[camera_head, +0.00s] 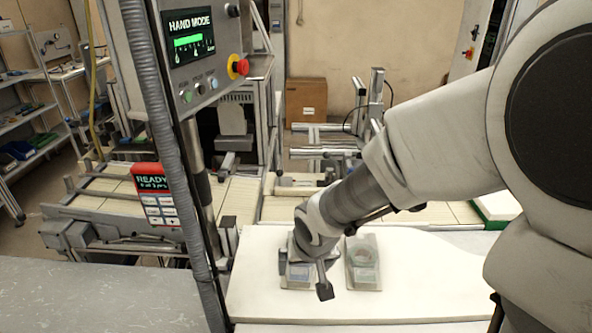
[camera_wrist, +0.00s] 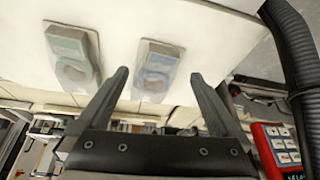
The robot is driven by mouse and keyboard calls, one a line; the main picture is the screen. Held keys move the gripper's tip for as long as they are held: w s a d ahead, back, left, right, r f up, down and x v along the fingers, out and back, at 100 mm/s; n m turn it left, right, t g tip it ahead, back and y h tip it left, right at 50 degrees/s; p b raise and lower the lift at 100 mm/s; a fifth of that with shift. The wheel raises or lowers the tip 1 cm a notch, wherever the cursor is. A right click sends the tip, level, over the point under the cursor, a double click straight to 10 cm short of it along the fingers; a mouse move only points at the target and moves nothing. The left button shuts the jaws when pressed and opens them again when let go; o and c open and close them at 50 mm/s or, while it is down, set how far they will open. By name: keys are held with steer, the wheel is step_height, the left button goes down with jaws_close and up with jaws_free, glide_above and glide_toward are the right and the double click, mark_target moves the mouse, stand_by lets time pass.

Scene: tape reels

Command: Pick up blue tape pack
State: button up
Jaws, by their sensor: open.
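The blue tape pack (camera_head: 297,274) lies on the white tabletop in the head view, partly hidden by my wrist. In the wrist view the blue tape pack (camera_wrist: 158,62) shows between and beyond my fingertips. A similar greenish tape pack (camera_head: 363,265) lies to its right in the head view; it also shows at the left of the wrist view (camera_wrist: 72,50). My gripper (camera_wrist: 158,78) is open, its two dark fingers apart with nothing held between them. In the head view one dark finger shows just right of the blue pack.
The white table (camera_head: 450,265) is clear right of the packs. A control panel (camera_head: 200,45) on a post with a ribbed hose stands left of my arm. A red-topped keypad (camera_head: 158,195) hangs beside it. Conveyor rails (camera_head: 320,150) lie behind.

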mark_target(301, 277)
steer(key=b+x, duration=0.2)
steer(key=x, duration=0.5)
steer(key=c, duration=1.4)
steer(key=shift+r, duration=0.1)
steer(key=shift+r, duration=0.1)
steer(key=r, duration=0.1)
steer(key=r+p, duration=0.1)
steer(key=r, duration=0.1)
steer(key=r+p, duration=0.1)
steer(key=shift+d+r, duration=0.3)
steer(key=shift+r, duration=0.05)
steer(key=s+d+r+p, duration=0.1)
steer(key=d+r+p, duration=0.5)
steer(key=d, duration=0.5)
steer(key=shift+s+p, duration=0.3)
steer(key=shift+p, duration=0.45)
